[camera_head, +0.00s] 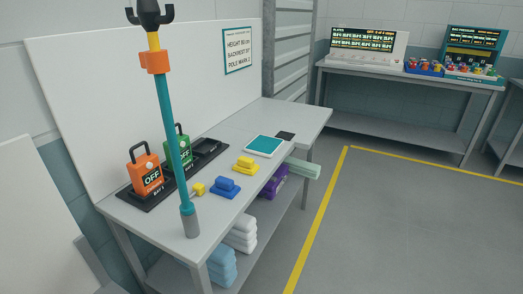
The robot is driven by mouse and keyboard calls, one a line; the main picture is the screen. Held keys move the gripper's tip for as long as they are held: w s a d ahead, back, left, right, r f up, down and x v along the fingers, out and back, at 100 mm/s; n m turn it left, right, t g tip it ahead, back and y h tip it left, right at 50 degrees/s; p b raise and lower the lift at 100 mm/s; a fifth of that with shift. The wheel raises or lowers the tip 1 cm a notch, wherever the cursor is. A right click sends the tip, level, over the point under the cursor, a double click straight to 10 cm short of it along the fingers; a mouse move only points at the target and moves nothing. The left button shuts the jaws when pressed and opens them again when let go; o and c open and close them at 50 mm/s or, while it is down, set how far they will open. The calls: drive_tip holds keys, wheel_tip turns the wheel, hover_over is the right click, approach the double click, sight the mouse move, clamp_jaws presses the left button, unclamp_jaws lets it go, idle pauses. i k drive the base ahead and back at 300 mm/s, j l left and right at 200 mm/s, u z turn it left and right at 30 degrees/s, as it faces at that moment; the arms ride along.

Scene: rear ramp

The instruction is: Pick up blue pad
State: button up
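The blue pad (225,190) is a small blue block with a raised top part. It sits flat near the front edge of the grey workbench (225,224), in the middle of its length. A similar yellow pad (245,165) lies just behind it to the right. A small yellow piece (198,189) is close to its left side. Nothing covers the blue pad. My gripper is not in view.
A teal pole (172,140) with an orange collar and dark hooks rises left of the blue pad. An orange box (146,171) and green box (178,146) marked OFF stand behind. A tablet (264,146) lies farther right. Floor at right is clear.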

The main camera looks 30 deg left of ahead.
sight(223, 186)
drive_tip(key=i+l, duration=0.15)
drive_tip(key=i, duration=0.8)
